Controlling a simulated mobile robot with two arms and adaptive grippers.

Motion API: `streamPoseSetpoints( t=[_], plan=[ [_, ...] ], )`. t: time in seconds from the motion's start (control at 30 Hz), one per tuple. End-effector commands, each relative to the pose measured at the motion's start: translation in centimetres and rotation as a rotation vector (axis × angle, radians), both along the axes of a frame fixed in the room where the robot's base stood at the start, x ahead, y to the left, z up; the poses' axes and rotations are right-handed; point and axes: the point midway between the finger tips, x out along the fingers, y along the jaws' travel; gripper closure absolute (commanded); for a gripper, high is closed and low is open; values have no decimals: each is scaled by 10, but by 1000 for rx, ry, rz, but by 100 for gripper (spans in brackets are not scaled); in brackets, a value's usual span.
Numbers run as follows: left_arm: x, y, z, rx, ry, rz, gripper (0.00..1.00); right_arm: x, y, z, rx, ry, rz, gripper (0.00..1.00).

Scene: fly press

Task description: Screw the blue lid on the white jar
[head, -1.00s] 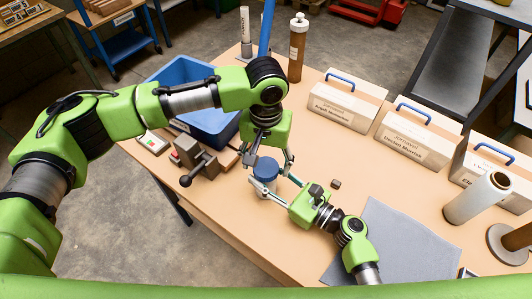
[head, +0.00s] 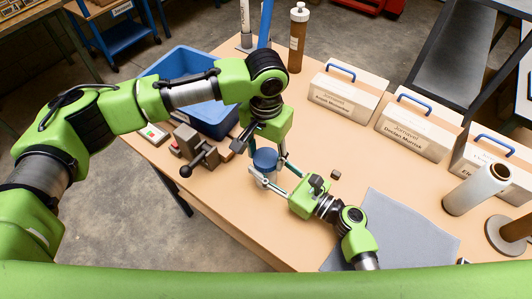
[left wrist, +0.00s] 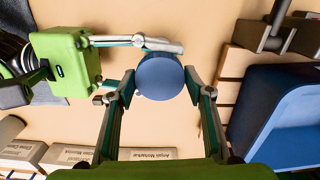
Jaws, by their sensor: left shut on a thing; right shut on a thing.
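The blue lid (head: 265,159) sits on top of the white jar (head: 262,180), which stands on the table; most of the jar is hidden under the lid and behind the fingers. My left gripper (head: 264,162) reaches down from above and is shut on the lid. In the left wrist view the lid (left wrist: 160,77) lies between its two fingertips (left wrist: 160,80). My right gripper (head: 268,177) comes in low from the right and is shut on the jar's side. I cannot tell whether the lid sits fully down on the jar.
A fly press (head: 195,150) and a blue bin (head: 212,113) stand to the left. A brown bottle (head: 297,42) is at the back. Several white boxes with blue handles (head: 345,92) line the right. A grey mat (head: 400,232) lies in front; a small brown block (head: 336,174) is near my right gripper.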

Motion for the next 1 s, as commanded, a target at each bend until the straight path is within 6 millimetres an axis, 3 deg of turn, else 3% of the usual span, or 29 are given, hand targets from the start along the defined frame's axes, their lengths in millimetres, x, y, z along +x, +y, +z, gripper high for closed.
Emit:
streamPoseSetpoints(
  t=[0.8,0.93,1.0],
  plan=[
    [0,1,-1,0,1,-1469,79,0,0,1,1,-1,0,100],
    [1,1,-1,-1,1,-1652,79,0,0,1,1,-1,0,100],
    [1,1,-1,-1,1,-1640,79,0,0,1,1,-1,0,100]
  ],
)
